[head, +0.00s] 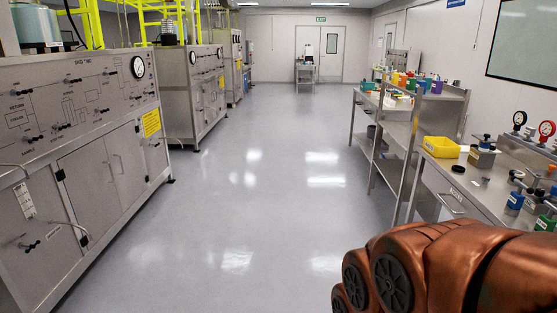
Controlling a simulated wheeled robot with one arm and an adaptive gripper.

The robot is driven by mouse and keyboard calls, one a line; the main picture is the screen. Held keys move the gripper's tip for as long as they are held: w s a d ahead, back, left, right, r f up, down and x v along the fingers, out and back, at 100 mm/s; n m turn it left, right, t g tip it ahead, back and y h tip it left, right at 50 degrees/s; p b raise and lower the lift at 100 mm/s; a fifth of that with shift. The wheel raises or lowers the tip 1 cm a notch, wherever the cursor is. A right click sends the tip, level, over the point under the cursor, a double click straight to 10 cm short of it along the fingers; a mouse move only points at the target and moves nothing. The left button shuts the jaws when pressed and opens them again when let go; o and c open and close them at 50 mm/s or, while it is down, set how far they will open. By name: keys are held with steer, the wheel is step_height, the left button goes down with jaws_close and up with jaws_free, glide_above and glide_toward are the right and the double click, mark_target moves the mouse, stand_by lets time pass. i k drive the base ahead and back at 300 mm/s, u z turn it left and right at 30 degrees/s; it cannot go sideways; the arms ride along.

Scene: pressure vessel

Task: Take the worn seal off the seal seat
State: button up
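I cannot make out a worn seal on a seal seat in the head view. A small black round item (458,169) lies flat on the right-hand steel bench (455,205), but I cannot tell whether it is a seal. A pale green vessel (36,27) stands on top of the near left skid, partly cut off by the top edge. My copper-coloured arm fills the lower right corner. My gripper is not in view.
Steel skids with gauges (138,67) line the left side. On the right stand a shelf cart (390,135), a yellow bin (441,147) and several bench fittings.

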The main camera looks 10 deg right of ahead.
mark_target(519, 176)
steer(key=z, duration=0.05)
steer(key=i, duration=1.8)
steer(key=z, duration=0.2)
steer(key=i, duration=1.75)
steer(key=z, duration=0.6)
steer(key=i, duration=1.55)
steer(key=z, duration=1.75)
steer(key=i, duration=0.85)
steer(key=z, duration=1.3)
steer(key=i, duration=0.9)
steer(key=z, duration=0.1)
